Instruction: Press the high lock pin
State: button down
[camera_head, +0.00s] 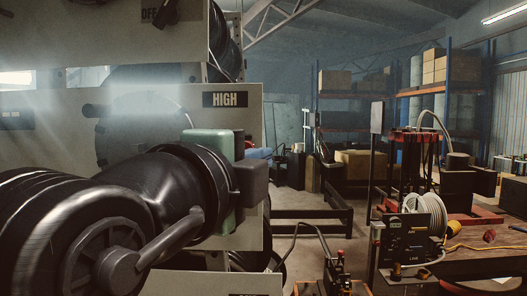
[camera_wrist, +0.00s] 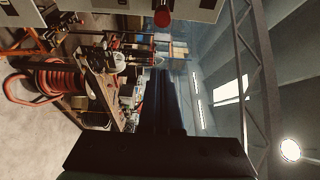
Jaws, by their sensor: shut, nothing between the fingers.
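A pale panel with a black HIGH label (camera_head: 225,99) stands at the left in the head view. A round dark disc (camera_head: 125,132) and a short dark stub (camera_head: 96,111) are on it, left of the label. I cannot tell whether the stub is the high lock pin. My arm covers the lower part of this panel. My gripper (camera_head: 252,180) is in front of the panel's right part, below the label; its fingers are shut and empty. In the wrist view my gripper (camera_wrist: 165,152) is a dark block along the bottom, and a red knob (camera_wrist: 162,18) shows at the top.
Another panel with an OFF label (camera_head: 151,14) is above, at upper left. A bench at the right holds a control box (camera_head: 405,238) and a white hose coil (camera_head: 424,216). A red hose coil (camera_wrist: 55,82) shows in the wrist view. Shelves with boxes (camera_head: 440,66) stand far behind.

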jog(key=p+x, duration=0.5)
jog(key=x, duration=0.5)
jog(key=a+p, duration=0.2)
jog(key=a, duration=0.2)
jog(key=a+b, duration=0.1)
jog(key=a, duration=0.2)
jog(key=shift+a, duration=0.25)
jog(key=shift+d, duration=0.1)
